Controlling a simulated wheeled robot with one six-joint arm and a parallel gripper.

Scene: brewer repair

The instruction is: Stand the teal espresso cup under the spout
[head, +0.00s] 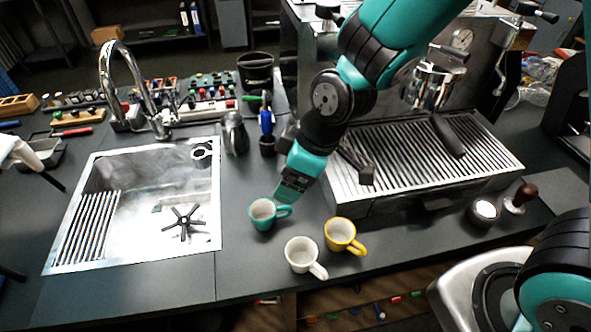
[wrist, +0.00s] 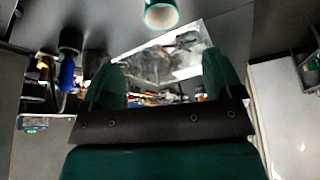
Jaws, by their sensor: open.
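The teal espresso cup (head: 262,215) stands upright on the dark counter between the sink and the machine, its handle pointing right. My gripper (head: 289,190) is just behind and above it in the head view, overlapping its handle side. In the wrist view the two fingers of my gripper (wrist: 161,65) are spread with nothing between them. The cup (wrist: 160,15) shows beyond the fingertips, cut off by the top edge. The espresso machine's metal group head and spout area (head: 435,88) hang above the slatted drip tray (head: 430,150); my arm hides part of the machine.
A yellow cup (head: 341,235) and a white cup (head: 301,254) stand close to the right and front of the teal cup. The sink (head: 150,200) lies left. A steel pitcher (head: 235,133) stands behind. A tamper (head: 520,198) is at the right. The drip tray's top looks mostly clear.

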